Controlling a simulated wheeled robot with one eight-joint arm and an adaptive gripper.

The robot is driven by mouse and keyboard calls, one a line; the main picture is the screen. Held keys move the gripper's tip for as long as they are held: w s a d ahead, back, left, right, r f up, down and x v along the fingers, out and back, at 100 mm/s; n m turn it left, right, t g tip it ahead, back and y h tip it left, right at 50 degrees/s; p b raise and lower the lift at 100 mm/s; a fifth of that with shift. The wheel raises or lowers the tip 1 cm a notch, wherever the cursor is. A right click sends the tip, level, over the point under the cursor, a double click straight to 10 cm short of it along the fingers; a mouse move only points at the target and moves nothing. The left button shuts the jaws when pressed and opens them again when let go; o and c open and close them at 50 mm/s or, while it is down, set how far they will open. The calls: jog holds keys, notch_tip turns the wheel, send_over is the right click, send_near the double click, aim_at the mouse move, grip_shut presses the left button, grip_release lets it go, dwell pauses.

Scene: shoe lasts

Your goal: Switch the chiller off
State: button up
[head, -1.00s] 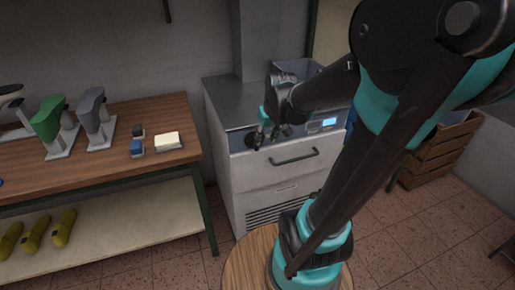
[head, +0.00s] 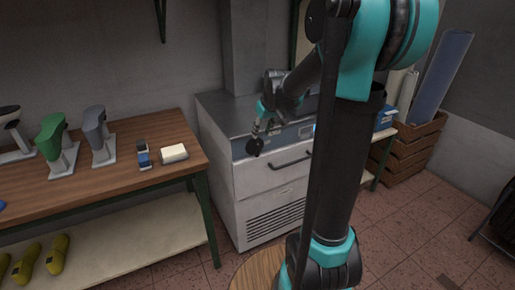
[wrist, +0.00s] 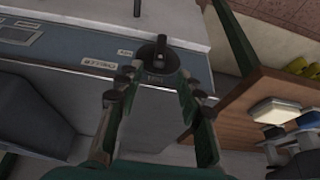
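The chiller (head: 270,178) is a pale metal cabinet with a grey top and a dark control strip along its upper front. A black rotary switch (wrist: 158,58) on a round dark base sits at the strip's end, beside a "CHILLER" label (wrist: 98,63). The switch also shows in the head view (head: 254,148), partly covered by my gripper. My gripper (wrist: 160,88) is open and empty, its two fingers spread toward the switch, with the switch between and just beyond the tips. I cannot tell whether they touch it. In the head view my gripper (head: 259,133) is at the panel's left end.
The chiller's bar handle (head: 290,163) is below the panel. Wooden crates (head: 408,155) stand at the right.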

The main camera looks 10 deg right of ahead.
aim_at(258, 144)
jog(key=x, duration=1.1)
jog(key=shift+w, duration=0.1)
jog(key=shift+c, duration=0.6)
grip_shut()
